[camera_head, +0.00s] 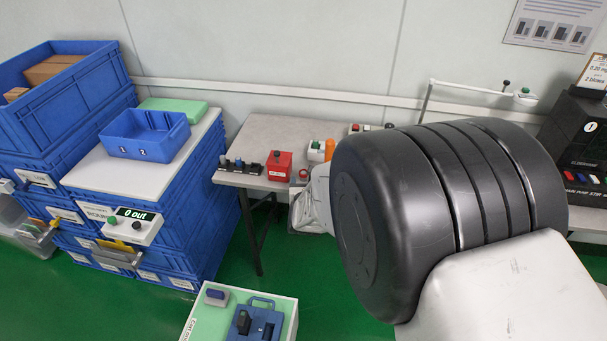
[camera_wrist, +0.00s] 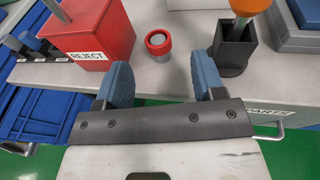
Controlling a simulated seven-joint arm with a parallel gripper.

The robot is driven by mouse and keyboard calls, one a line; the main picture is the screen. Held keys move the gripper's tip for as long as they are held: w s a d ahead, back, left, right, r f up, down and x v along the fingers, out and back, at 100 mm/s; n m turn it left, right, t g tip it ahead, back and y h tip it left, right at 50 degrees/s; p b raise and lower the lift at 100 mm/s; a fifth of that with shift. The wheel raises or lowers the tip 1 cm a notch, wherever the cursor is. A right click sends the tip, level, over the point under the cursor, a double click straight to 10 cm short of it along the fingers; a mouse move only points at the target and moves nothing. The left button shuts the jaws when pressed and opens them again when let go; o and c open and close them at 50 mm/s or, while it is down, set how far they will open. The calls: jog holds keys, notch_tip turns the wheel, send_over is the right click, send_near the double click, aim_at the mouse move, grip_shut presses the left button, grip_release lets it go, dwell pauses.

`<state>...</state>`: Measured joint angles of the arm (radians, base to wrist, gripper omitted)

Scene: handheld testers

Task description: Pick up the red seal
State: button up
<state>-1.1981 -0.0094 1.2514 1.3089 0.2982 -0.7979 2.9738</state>
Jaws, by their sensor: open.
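The red seal (camera_wrist: 153,37) appears to be the small round piece with a red rim and grey centre, standing on the grey table in the wrist view. In the head view it seems to be the small red piece (camera_head: 303,174) beside the red box. My gripper (camera_wrist: 161,68) is open and empty, its two blue-padded fingers apart. In the wrist view the seal lies just beyond the fingertips, roughly in line with the gap between them. In the head view my arm hides the fingers.
A red REJECT box (camera_wrist: 92,35) stands left of the seal, close to the left finger. A black holder (camera_wrist: 235,48) with an orange-topped item (camera_wrist: 250,8) stands to the right, near the right finger. A blue tray (camera_head: 146,134) stands on the white-topped crates at left.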

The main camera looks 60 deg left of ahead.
aim_at(303, 172)
jog(key=shift+a, duration=0.1)
jog(key=shift+x, duration=2.55)
jog(key=shift+s+a, duration=0.1)
jog(key=shift+s, duration=0.05)
jog(key=c, duration=1)
